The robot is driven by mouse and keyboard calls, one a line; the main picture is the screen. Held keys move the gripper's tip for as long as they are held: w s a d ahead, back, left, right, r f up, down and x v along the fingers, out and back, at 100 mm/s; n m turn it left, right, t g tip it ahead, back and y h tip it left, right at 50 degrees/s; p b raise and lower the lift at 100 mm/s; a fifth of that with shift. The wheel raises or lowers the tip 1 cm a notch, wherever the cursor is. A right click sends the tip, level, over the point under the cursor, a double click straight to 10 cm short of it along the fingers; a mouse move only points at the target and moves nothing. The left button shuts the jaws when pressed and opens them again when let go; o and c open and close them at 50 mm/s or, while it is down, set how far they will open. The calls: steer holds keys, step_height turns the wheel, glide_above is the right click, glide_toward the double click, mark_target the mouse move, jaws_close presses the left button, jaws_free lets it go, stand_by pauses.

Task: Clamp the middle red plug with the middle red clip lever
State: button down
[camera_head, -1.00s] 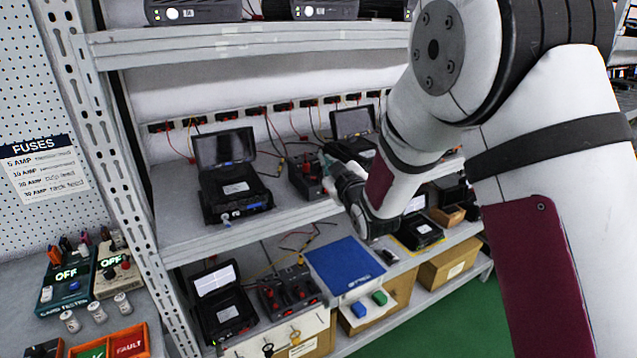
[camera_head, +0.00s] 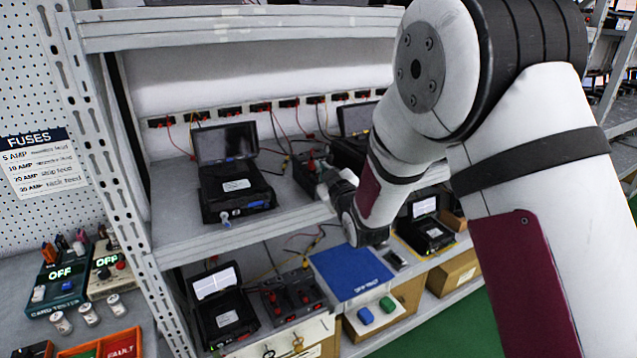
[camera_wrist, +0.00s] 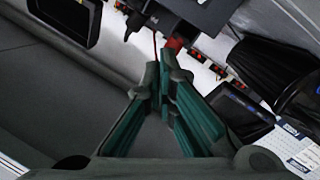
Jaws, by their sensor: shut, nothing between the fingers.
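A dark clip box with red parts (camera_head: 308,172) stands on the middle shelf, between two open black cases. In the head view my gripper (camera_head: 333,185) is at the right front of this box, and its fingertips are hard to make out. In the wrist view the green-padded fingers (camera_wrist: 164,78) are closed together and hold nothing. A red part (camera_wrist: 174,44) shows just beyond the fingertips, close to a grey box. I cannot tell whether it is a plug or a clip lever, or whether the fingers touch it.
A black case with a raised lid (camera_head: 235,185) stands left of the clip box; another (camera_head: 357,120) is behind my wrist. The lower shelf holds a second box with red parts (camera_head: 292,297) and a blue mat (camera_head: 350,270). A metal upright (camera_head: 112,190) stands at left.

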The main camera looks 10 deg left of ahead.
mark_target(317, 178)
steer(key=shift+w+a+f+b, duration=0.5)
steer(key=shift+w+f, duration=0.1)
steer(key=shift+f, duration=0.15)
steer(key=shift+s+f, duration=0.1)
steer(key=shift+f, duration=0.3)
stand_by(0.4)
steer(key=shift+w+a+f+b, duration=0.35)
steer(key=shift+a+f+b, duration=0.1)
steer(key=shift+f+b, duration=0.25)
stand_by(1.6)
steer(key=shift+s+d+f, duration=0.1)
steer(key=shift+f, duration=0.05)
steer(key=shift+s+d+f, duration=0.15)
steer(key=shift+p, duration=0.3)
steer(key=r+p, duration=0.1)
steer(key=s+d+r+p, duration=0.1)
steer(key=s+d+r, duration=0.1)
steer(key=r, duration=0.1)
steer(key=shift+s+d+r+p, duration=0.1)
steer(key=shift+s+d+p, duration=0.15)
steer(key=shift+p, duration=0.15)
